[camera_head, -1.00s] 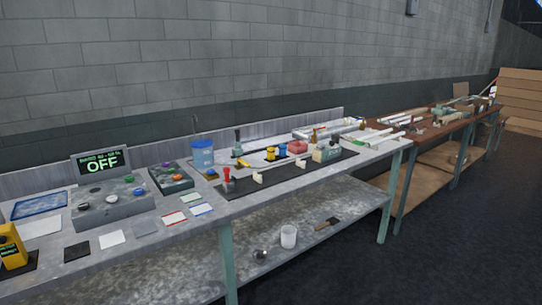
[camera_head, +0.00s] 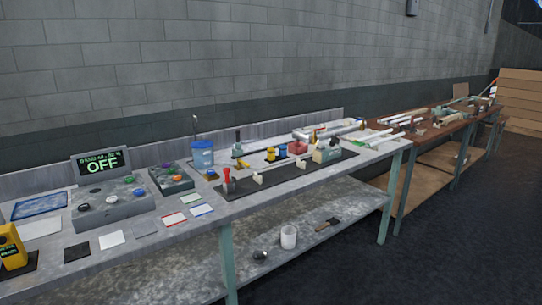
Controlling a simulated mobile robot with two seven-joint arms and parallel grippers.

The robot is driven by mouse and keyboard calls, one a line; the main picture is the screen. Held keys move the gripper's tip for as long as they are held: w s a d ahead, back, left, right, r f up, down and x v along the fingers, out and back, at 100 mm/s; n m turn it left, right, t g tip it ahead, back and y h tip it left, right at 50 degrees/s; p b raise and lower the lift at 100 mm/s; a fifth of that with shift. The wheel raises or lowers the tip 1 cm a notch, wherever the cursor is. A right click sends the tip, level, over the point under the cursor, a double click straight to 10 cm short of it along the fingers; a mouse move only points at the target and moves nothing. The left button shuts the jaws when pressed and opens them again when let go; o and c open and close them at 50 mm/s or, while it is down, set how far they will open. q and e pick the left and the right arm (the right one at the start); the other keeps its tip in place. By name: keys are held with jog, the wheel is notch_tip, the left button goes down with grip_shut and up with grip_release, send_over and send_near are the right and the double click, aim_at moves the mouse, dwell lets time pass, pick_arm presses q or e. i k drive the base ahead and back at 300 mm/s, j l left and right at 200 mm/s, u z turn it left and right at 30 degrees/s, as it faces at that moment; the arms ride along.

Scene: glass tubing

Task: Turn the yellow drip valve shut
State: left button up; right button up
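A small yellow lever-like part (camera_head: 243,164) lies on the workbench just right of the blue bucket (camera_head: 202,157); it may be the yellow drip valve, but it is too small to be sure. I cannot tell from here whether a valve is turned open or shut. Neither of my grippers is in view.
The grey bench (camera_head: 150,255) holds a control box (camera_head: 110,208) under a display (camera_head: 101,162) reading OFF, and a black mat (camera_head: 300,174) with fixtures. A yellow device (camera_head: 12,245) stands front left. A lower shelf (camera_head: 340,215) holds a white cup (camera_head: 288,237). Dark floor (camera_head: 440,240) right is clear.

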aim_at(239, 161)
jog(key=i+z, duration=0.2)
jog(key=i, duration=0.95)
